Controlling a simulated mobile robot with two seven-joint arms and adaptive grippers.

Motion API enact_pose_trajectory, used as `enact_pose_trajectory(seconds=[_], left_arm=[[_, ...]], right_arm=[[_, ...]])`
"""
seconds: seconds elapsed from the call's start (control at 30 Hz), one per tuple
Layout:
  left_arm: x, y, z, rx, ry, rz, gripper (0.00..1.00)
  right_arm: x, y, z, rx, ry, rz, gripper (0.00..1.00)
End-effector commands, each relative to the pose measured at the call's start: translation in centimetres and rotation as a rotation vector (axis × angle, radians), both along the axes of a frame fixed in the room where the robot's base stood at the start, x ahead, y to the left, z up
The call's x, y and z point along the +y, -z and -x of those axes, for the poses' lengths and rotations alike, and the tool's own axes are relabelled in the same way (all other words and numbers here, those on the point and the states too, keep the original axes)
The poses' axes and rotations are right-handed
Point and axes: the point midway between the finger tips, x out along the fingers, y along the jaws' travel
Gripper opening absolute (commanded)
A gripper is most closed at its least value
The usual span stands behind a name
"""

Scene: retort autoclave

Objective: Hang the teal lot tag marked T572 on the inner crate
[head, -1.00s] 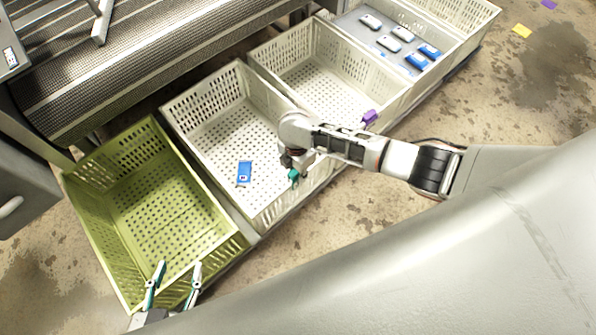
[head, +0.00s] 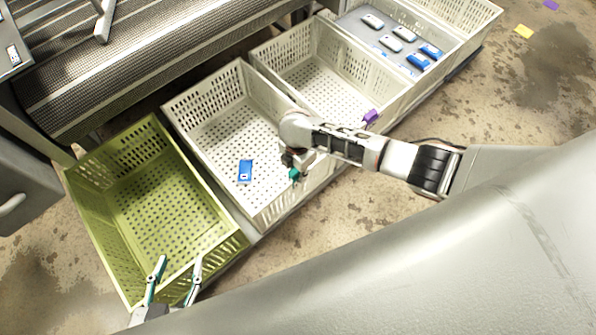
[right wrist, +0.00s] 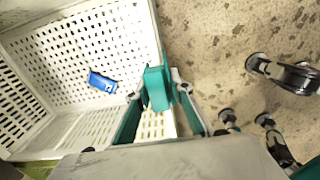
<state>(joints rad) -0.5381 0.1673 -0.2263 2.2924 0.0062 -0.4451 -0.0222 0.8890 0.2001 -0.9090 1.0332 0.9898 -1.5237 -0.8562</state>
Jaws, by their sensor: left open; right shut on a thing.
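My right gripper (head: 291,162) is shut on the teal lot tag (right wrist: 157,88), at the near wall of the white crate (head: 205,98) beside the green one. The tag also shows small in the head view (head: 294,174), below the gripper. In the right wrist view it stands between the fingers over the line of the crate wall. I cannot tell whether it touches the rim, and its marking is not readable. My left gripper (head: 179,263) is open and empty at the near rim of the green crate (head: 215,240).
A blue pouch (head: 245,171) lies in the white crate. A second white crate (head: 285,50) has a purple tag (head: 371,116) on its near wall. Beyond, several white and blue pouches (head: 397,33) lie on a grey surface. A conveyor (head: 150,65) runs behind the crates.

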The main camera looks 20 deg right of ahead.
Motion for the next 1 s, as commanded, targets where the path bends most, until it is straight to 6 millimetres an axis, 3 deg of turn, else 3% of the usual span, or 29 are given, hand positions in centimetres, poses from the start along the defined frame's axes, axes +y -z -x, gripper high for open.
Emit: enact_pose_trajectory(seconds=[1.0], left_arm=[[0.10, -0.53, -0.50, -0.013, -0.001, -0.002, 0.46]], right_arm=[[-0.01, 0.09, 0.04, 0.001, 0.001, 0.000, 0.07]])
